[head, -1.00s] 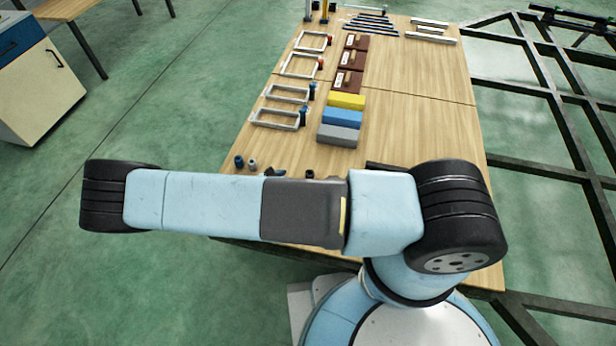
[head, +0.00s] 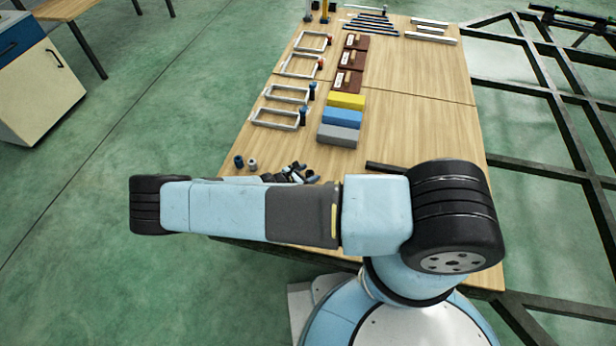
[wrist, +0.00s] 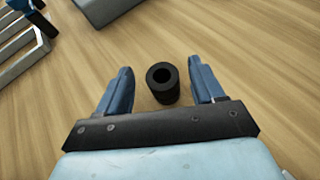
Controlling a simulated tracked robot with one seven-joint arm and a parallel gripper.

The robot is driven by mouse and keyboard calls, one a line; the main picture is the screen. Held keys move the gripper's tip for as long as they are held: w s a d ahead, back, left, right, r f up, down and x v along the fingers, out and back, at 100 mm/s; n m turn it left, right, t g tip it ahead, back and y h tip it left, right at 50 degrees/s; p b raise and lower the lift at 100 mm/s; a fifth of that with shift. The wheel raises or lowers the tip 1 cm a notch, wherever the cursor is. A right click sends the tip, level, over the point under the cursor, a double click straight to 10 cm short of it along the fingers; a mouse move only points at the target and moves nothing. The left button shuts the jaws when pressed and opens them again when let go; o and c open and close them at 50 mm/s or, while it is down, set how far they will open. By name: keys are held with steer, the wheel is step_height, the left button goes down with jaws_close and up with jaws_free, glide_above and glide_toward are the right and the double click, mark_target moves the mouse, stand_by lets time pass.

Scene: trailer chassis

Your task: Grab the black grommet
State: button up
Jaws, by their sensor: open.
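The black grommet (wrist: 162,84), a short dark cylinder with a round hole in its top, stands upright on the wooden table in the wrist view. My gripper (wrist: 160,68) is open, with one blue finger on each side of the grommet. A gap of bare wood shows between the grommet and each finger. In the head view my gripper (head: 292,174) shows only partly above my arm, low near the table. I cannot make out the grommet there among the fingers.
A dark blue grommet (head: 238,161) and a grey one (head: 252,164) stand left of my gripper. Grey, blue and yellow blocks (head: 342,117) and metal frames (head: 275,118) lie farther back. The table's right side (head: 420,120) is mostly clear.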

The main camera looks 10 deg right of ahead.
steer(key=shift+w+d+f, duration=0.3)
steer(key=shift+d, duration=0.2)
steer(key=c, duration=1.1)
